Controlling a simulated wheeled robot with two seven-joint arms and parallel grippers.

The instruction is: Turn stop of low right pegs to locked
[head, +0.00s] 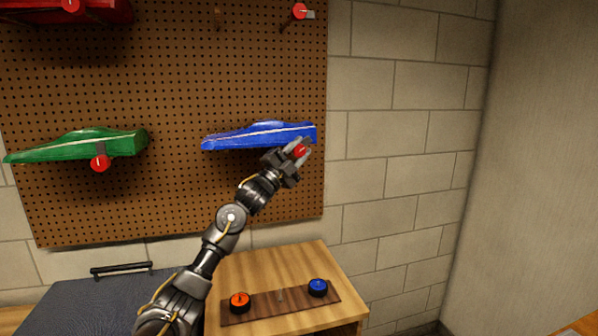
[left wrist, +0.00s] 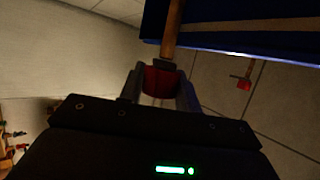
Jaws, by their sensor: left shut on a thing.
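The blue car body (head: 258,136) rests on the low right pegs of the brown pegboard. A red stop (head: 300,151) sits at the front of a peg below the car's right end. My left gripper (head: 301,148) reaches up from below and is shut on this stop. In the left wrist view the red stop (left wrist: 158,81) is between the two fingers, with a wooden peg (left wrist: 173,30) running from it beneath the dark blue underside (left wrist: 230,42). The fingers and the dim light partly hide the stop's shape. My right gripper is out of view.
A green car body (head: 80,147) with a red stop (head: 100,163) is at left. Another stop (head: 300,12) is on an upper right peg. Below stands a wooden cabinet (head: 270,262) with a strip bearing an orange and a blue button. The brick wall at right is clear.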

